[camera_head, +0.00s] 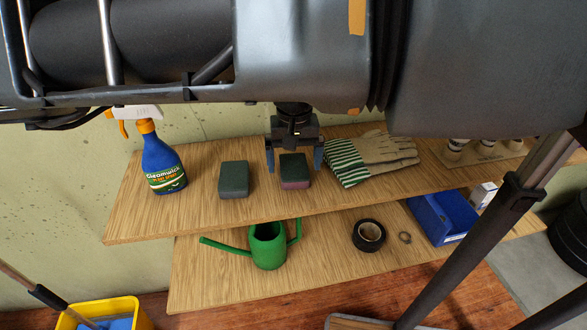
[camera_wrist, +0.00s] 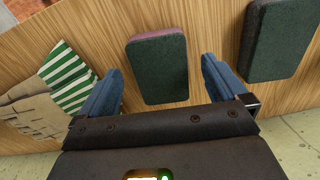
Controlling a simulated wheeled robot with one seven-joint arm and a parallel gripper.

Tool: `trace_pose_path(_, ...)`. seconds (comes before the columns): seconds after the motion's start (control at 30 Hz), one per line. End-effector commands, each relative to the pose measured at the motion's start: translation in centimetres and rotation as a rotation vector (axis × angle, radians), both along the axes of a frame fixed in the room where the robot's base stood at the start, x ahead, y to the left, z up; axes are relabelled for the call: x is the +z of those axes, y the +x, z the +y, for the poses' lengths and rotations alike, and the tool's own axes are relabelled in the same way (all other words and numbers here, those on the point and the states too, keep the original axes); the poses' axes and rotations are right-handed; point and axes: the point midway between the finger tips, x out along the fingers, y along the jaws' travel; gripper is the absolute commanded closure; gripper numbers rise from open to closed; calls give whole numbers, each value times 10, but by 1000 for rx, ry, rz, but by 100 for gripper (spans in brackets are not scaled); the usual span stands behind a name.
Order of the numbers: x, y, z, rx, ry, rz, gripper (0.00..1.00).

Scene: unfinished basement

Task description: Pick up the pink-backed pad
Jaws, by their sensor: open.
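The pink-backed pad (camera_head: 294,171) lies on the upper wooden shelf, dark green on top with a pink edge showing along its near side. In the wrist view the pad (camera_wrist: 157,68) lies between and just beyond my two fingers. My gripper (camera_head: 294,163) is open, with a blue finger to each side of the pad; the wrist view shows the open gripper (camera_wrist: 160,85) empty. I cannot tell how far above the shelf the fingertips are. A second dark green pad (camera_head: 233,179) lies to the left, with no pink visible; the wrist view shows it at right (camera_wrist: 268,40).
Gardening gloves (camera_head: 372,156) with green stripes lie close right of the pad. A blue spray bottle (camera_head: 162,160) stands at the shelf's left. The lower shelf holds a green watering can (camera_head: 267,246), black tape (camera_head: 368,235) and a blue bin (camera_head: 442,217).

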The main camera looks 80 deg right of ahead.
Motion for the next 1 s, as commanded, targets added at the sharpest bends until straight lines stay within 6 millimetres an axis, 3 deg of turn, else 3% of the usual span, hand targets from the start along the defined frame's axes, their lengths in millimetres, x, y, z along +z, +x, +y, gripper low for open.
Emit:
trace_pose_path(0.13,-14,0,0,0,1,0,1)
trace_pose_path(0.4,-17,0,0,0,-1,0,2)
trace_pose_path(1.0,-16,0,0,0,-1,0,59)
